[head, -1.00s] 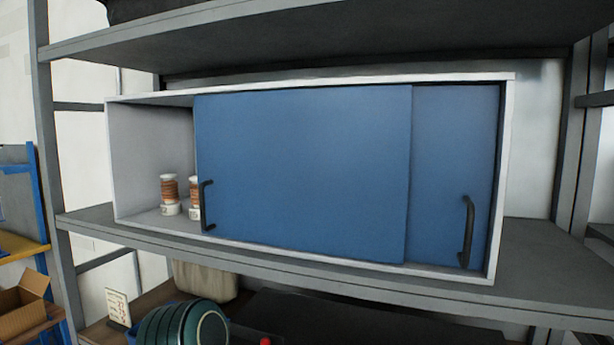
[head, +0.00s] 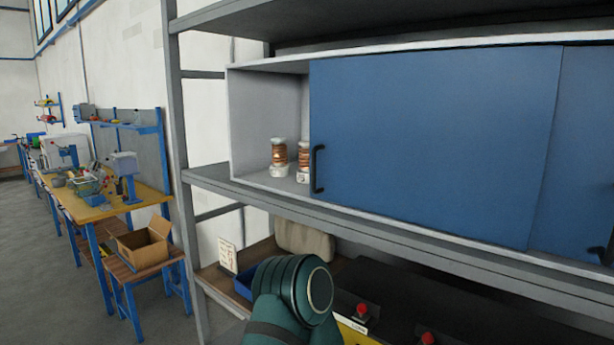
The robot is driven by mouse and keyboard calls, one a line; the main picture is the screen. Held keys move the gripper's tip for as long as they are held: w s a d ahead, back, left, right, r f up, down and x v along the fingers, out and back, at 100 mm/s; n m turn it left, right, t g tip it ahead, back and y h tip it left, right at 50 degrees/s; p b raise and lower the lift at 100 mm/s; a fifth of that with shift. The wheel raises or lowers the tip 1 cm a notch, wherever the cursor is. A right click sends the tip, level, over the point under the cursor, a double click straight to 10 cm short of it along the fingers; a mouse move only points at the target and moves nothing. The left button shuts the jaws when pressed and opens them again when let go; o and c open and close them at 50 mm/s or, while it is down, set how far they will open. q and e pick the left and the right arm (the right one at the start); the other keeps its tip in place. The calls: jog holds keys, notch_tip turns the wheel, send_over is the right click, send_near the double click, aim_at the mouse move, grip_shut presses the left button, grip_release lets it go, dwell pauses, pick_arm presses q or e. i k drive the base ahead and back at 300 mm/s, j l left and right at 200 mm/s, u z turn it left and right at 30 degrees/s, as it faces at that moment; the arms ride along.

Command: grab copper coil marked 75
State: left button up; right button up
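Two copper coils on white spools stand upright in the open left part of a white cabinet with blue sliding doors. The left coil (head: 279,158) shows whole. The other coil (head: 303,162) is partly hidden behind the edge of the front blue door (head: 430,140). White labels sit at their bases, but I cannot read the numbers. The front door has a black handle (head: 318,169) at its left edge. A teal link of my own arm shows at the bottom, below the shelf. Neither gripper is in view.
The cabinet stands on a grey metal shelf (head: 400,228), with another shelf above. Below are a beige sack (head: 304,241), a white card (head: 227,255) and red buttons. To the left are a workbench and a cardboard box (head: 143,245) on a stool. The floor (head: 40,270) at far left is clear.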

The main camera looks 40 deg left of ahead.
aim_at(302, 175)
jog(key=j+z, duration=0.1)
jog(key=j, duration=0.45)
jog(key=k+j, duration=0.1)
jog(key=j, duration=0.45)
jog(key=j+z, duration=0.15)
jog(key=j, duration=0.45)
jog(key=k+j+z, duration=0.1)
jog(key=j, duration=0.45)
jog(key=k+j, duration=0.1)
jog(key=j, duration=0.45)
jog(key=i+j, duration=0.1)
jog(key=j, duration=0.2)
jog(key=i+j+z, duration=0.15)
jog(key=j, duration=0.5)
jog(key=i+z, duration=0.05)
